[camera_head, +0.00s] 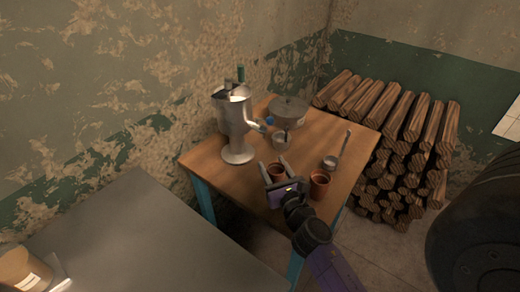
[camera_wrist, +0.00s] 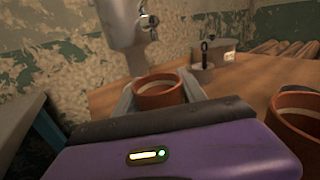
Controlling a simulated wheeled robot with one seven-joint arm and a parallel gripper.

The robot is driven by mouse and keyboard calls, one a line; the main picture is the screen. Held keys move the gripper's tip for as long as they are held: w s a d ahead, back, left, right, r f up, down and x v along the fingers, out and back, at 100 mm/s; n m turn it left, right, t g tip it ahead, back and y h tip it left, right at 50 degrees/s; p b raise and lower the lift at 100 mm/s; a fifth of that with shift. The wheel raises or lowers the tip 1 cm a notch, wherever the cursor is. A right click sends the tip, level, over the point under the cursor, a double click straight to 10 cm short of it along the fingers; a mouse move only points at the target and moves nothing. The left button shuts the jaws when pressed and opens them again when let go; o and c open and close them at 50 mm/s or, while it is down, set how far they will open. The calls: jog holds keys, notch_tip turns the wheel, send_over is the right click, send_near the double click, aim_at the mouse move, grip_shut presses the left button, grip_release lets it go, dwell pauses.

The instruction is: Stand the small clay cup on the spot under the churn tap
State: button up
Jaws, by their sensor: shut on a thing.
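The small clay cup (camera_head: 277,171) is between the fingers of my gripper (camera_head: 276,167) over the front part of the wooden table. In the wrist view the cup (camera_wrist: 160,92) is upright, with a finger along each side. Whether its base touches the table is hidden. The metal churn (camera_head: 236,128) stands behind and to the left of the cup, its tap (camera_head: 260,127) on the right side. In the wrist view the tap (camera_wrist: 150,24) is above and beyond the cup. The spot under the tap cannot be made out clearly.
A larger clay cup (camera_head: 319,184) stands right of my gripper. A small metal mug (camera_head: 281,141) and a lidded pot (camera_head: 289,110) stand behind. Stacked logs (camera_head: 400,140) fill the right corner.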

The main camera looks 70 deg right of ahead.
jog(key=p+x, duration=0.2)
jog(key=x, duration=0.8)
jog(key=shift+w+d, duration=0.15)
jog(key=shift+d, duration=0.05)
notch_tip(320, 180, down, 3)
jog(key=b, duration=0.2)
jog(key=shift+w+d+f+b, duration=0.15)
jog(key=shift+f+b, duration=0.1)
jog(key=shift+b, duration=0.15)
jog(key=shift+f, duration=0.15)
jog(key=o, duration=1.4)
